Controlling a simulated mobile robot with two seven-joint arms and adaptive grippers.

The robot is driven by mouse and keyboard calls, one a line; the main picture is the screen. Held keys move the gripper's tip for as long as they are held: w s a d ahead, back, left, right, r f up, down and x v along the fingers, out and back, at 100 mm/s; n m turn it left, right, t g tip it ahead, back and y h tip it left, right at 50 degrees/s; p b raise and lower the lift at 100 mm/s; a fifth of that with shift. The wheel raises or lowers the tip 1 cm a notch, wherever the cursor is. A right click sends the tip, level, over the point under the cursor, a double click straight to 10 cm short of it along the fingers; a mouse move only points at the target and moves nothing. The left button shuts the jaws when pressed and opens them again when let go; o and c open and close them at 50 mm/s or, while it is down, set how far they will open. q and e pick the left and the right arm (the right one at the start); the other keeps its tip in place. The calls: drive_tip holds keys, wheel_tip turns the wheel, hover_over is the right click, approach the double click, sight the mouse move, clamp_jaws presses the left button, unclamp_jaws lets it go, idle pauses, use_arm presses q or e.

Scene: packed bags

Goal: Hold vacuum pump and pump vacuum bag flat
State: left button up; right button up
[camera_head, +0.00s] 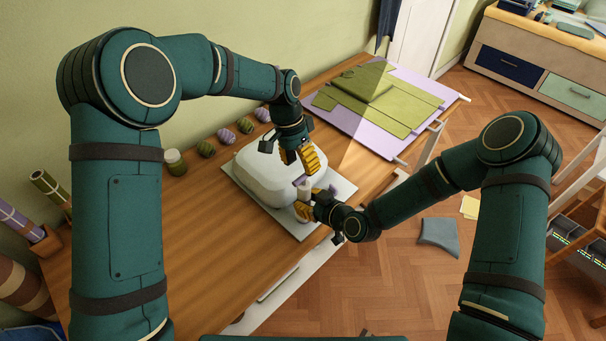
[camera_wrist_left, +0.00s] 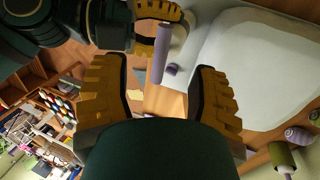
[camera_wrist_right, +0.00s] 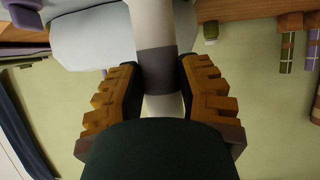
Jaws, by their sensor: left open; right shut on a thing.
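The vacuum bag (camera_head: 262,172) is white and puffed up, lying on a pale mat (camera_head: 337,196) on the wooden table. The vacuum pump (camera_head: 304,191) is a slim pale cylinder at the bag's near right side. My right gripper (camera_head: 304,205) is shut around it; the right wrist view shows the fingers at the pump's grey band (camera_wrist_right: 156,70). My left gripper (camera_head: 300,160) is open and empty, above the bag's right side, close to the pump's upper end. In the left wrist view, the pump (camera_wrist_left: 160,55) looks lilac, beyond the open fingers. Whether it touches the bag is unclear.
Several yarn-like rolls (camera_head: 206,149) and a lidded jar (camera_head: 175,162) stand along the wall behind the bag. Olive pieces (camera_head: 375,92) lie on a lilac board (camera_head: 443,88) farther along the table.

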sight(304, 174)
use_arm(q)
drive_tip(key=shift+x, duration=1.9)
drive_tip(key=shift+c, duration=0.2)
clamp_jaws()
drive_tip(key=shift+r, duration=0.15)
drive_tip(key=shift+r, duration=3.7)
drive_tip(key=shift+f, duration=3.7)
